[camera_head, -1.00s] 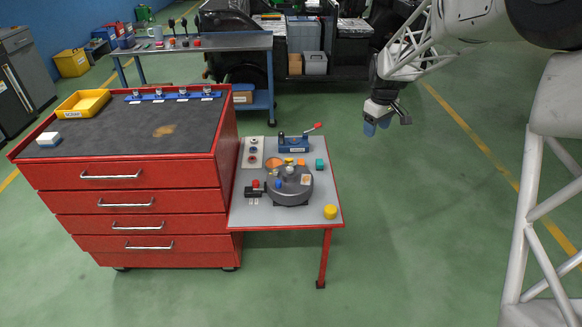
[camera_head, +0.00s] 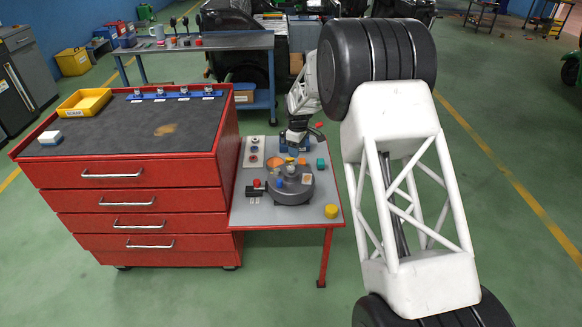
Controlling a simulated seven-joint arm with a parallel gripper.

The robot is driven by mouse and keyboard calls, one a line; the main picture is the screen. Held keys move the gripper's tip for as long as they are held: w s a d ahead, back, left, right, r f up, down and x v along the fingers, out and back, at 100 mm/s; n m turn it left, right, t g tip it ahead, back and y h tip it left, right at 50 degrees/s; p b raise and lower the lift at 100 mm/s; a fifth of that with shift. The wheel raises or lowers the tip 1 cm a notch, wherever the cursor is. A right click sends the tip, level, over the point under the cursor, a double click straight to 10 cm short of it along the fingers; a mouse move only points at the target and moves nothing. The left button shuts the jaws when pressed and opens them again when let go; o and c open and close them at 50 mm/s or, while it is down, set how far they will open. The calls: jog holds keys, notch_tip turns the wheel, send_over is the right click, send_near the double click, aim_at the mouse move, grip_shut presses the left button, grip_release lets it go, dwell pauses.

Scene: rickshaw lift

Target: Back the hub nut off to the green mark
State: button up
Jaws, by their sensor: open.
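The round dark grey hub (camera_head: 290,190) sits on the small grey side table, with several small coloured pieces on its top. A pale grey knob-like piece (camera_head: 290,170) stands near its middle; I cannot tell whether it is the hub nut. The green mark is too small to make out. A teal block (camera_head: 321,164) lies right of the hub. My gripper (camera_head: 292,151) is above the far part of the side table, just behind the hub, pointing down. Its fingertips are small and blue, apart from the hub as far as I can tell, and hold nothing visible.
A yellow cylinder (camera_head: 331,211) stands at the table's front right. A black clamp-like block (camera_head: 253,191) is left of the hub, beside a pale plate with round parts (camera_head: 254,152). A blue fixture with a red-tipped lever is partly hidden behind my gripper. The red drawer cabinet (camera_head: 130,205) adjoins the left.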

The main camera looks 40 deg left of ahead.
aim_at(291, 168)
jog(key=shift+s+a+f, duration=0.3)
jog(key=shift+a+f, duration=0.25)
jog(key=shift+a, duration=0.05)
jog(key=shift+s+a+f, duration=0.3)
jog(key=shift+a+f, duration=0.2)
jog(key=shift+a, duration=0.1)
jog(key=shift+f, duration=3.9)
jog(key=shift+c, duration=0.2)
jog(key=c, duration=0.9)
